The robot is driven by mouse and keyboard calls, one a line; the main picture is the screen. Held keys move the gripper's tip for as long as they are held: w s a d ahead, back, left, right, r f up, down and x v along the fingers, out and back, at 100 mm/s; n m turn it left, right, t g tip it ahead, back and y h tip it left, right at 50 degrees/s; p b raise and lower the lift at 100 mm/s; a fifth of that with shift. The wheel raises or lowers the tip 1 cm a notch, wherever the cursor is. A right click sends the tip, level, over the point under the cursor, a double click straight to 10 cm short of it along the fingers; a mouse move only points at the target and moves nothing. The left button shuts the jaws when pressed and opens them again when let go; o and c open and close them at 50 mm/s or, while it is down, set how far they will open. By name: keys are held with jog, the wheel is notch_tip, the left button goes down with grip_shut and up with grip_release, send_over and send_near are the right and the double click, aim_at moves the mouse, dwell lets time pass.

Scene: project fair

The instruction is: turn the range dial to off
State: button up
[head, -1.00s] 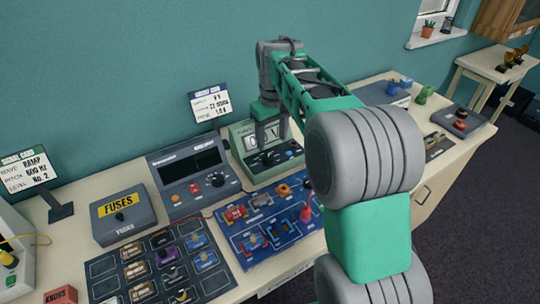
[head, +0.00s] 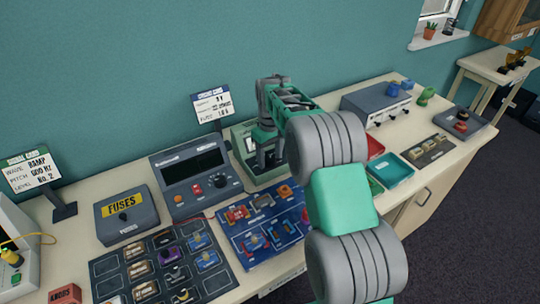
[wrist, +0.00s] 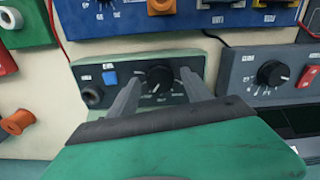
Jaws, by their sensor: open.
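A black dial (wrist: 158,77) with a white pointer mark sits on the dark front panel of a green-cased meter (wrist: 88,72). Its labels are too small to read, so I cannot confirm its setting. In the wrist view its pointer mark points down and slightly left. My gripper (wrist: 159,80) is open, with one finger on each side of this dial; I cannot tell if they touch it. In the head view my gripper (head: 268,155) is low in front of the green meter (head: 240,137) and hides most of its panel.
A dark instrument (head: 185,165) with its own black dial (wrist: 270,73) stands beside the meter. A blue component board (head: 245,243) lies in front. A fuse box (head: 126,218) is at left; red and teal trays (head: 393,170) are at right.

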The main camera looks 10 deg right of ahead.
grip_shut()
dwell(0.4)
jog(key=shift+n, duration=0.4)
jog(key=n, duration=0.2)
jog(key=shift+n+b, duration=0.3)
jog(key=shift+n, duration=1.8)
jog(key=shift+r, duration=0.1)
grip_release()
